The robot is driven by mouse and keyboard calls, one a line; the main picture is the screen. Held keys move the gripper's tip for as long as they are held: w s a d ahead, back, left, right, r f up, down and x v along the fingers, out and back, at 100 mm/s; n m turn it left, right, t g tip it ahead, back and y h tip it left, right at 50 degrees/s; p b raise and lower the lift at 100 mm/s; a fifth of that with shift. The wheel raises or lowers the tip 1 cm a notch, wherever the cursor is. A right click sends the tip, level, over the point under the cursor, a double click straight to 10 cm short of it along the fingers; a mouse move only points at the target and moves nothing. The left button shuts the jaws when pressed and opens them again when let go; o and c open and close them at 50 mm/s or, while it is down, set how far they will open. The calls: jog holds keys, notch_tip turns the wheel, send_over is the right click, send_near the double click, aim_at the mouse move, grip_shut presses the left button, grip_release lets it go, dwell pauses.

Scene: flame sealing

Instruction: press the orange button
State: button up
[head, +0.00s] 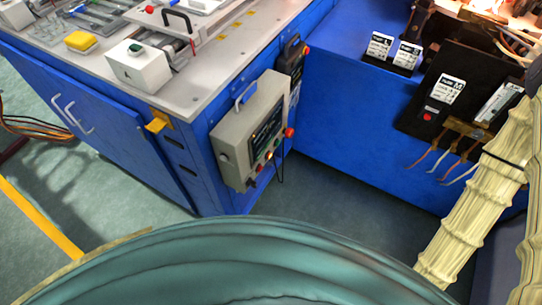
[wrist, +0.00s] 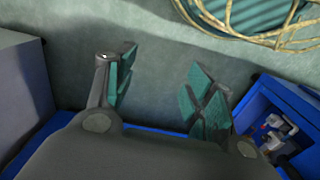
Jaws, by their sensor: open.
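A grey control box (head: 252,132) hangs on the side of the blue bench in the head view. Its sloped front has a dark screen and a row of small coloured buttons (head: 266,156). A larger red-orange button (head: 289,132) sticks out of its right side. I cannot tell for sure which one is the orange button. My gripper (wrist: 160,82) is open and empty in the wrist view, above grey-green floor. The gripper does not show in the head view, and the control box cannot be made out in the wrist view.
The blue bench (head: 100,110) has a grey top with a white box (head: 138,68) and a yellow block (head: 80,41). A second blue bench (head: 350,140) stands right, with loose wires at its edge. In the wrist view, a blue open cabinet (wrist: 285,125) is close at right.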

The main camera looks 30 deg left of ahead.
grip_shut()
dwell(1.2)
